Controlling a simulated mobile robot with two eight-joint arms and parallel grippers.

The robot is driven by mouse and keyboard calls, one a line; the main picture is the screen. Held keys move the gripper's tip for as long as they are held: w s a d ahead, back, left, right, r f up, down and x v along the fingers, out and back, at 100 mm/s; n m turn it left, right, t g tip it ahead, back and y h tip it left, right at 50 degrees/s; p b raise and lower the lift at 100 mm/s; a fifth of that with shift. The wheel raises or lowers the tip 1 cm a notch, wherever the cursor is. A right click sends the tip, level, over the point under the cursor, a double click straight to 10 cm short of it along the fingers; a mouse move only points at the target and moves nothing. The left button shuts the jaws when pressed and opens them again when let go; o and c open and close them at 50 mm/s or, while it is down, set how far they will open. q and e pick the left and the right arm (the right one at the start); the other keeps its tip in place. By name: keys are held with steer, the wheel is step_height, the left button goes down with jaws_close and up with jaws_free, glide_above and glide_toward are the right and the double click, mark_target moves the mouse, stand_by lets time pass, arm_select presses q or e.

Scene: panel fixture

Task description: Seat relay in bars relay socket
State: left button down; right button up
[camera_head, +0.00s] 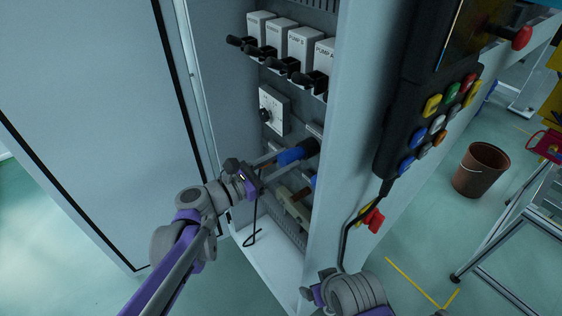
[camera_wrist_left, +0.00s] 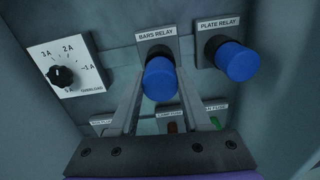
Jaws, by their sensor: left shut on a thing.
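A blue cylindrical relay (camera_wrist_left: 160,80) is between the fingertips of my left gripper (camera_wrist_left: 160,88) in the left wrist view. It lines up with the dark bars relay socket (camera_wrist_left: 155,52) below the "BARS RELAY" label; whether it is fully seated I cannot tell. In the head view my left gripper (camera_head: 278,160) reaches into the cabinet and is shut on the blue relay (camera_head: 291,156), whose far end meets the black socket (camera_head: 311,147). My right wrist shows at the bottom of the head view, but its fingers cannot be made out.
A second blue relay (camera_wrist_left: 237,61) sits under the "PLATE RELAY" label. An overload dial (camera_wrist_left: 62,76) is at left. Several black-handled pump switches (camera_head: 287,67) are above. The cabinet's right side wall (camera_head: 345,130) and a button pendant (camera_head: 410,100) stand close at right.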

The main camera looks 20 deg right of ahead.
arm_select(q)
steer(key=shift+x, duration=0.8)
steer(key=shift+c, duration=1.4)
jaws_free()
steer(key=v, duration=1.1)
